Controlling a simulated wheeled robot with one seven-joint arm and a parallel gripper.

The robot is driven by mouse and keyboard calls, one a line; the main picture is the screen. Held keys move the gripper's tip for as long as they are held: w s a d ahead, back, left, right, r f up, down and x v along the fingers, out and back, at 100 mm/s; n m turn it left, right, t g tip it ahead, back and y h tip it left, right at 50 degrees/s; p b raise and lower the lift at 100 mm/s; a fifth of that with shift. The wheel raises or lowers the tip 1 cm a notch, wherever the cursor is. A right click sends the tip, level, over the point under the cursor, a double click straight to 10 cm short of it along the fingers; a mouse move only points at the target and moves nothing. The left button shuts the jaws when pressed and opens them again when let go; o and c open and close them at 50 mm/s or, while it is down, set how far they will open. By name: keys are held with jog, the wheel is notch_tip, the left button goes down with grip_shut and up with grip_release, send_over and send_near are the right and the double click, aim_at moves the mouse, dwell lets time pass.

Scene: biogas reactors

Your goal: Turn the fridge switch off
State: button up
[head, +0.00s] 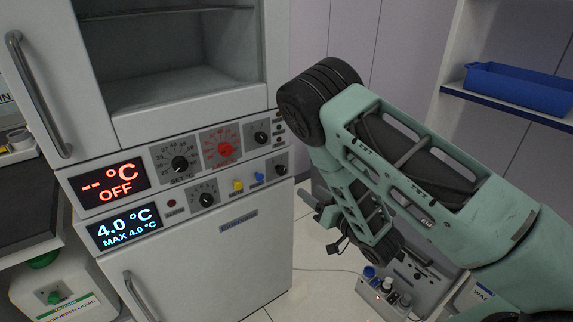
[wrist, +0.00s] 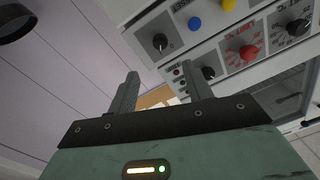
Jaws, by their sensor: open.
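The white cabinet has a lower control row beside a blue-lit display (head: 124,229) reading 4.0 °C, MAX 4.0 °C. The row's rightmost black knob (head: 281,169) also shows in the wrist view (wrist: 160,41); which knob is the fridge switch is not legible. The row also has a black dial (head: 206,199), a yellow knob (head: 238,186) and a blue knob (head: 259,177). My gripper (head: 322,208) is open and empty, to the right of the panel and below it. In the wrist view its fingers (wrist: 162,88) stand apart, touching no knob.
The upper row has a red-lit display (head: 108,188) reading OFF, a red dial (head: 225,149) and black knobs. A fridge door handle (head: 139,297) is at lower left. A blue bin (head: 520,88) sits on a right shelf. A box with bottles (head: 388,292) stands below my arm.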

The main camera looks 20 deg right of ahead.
aim_at(283, 171)
jog(key=x, duration=1.2)
jog(key=c, duration=1)
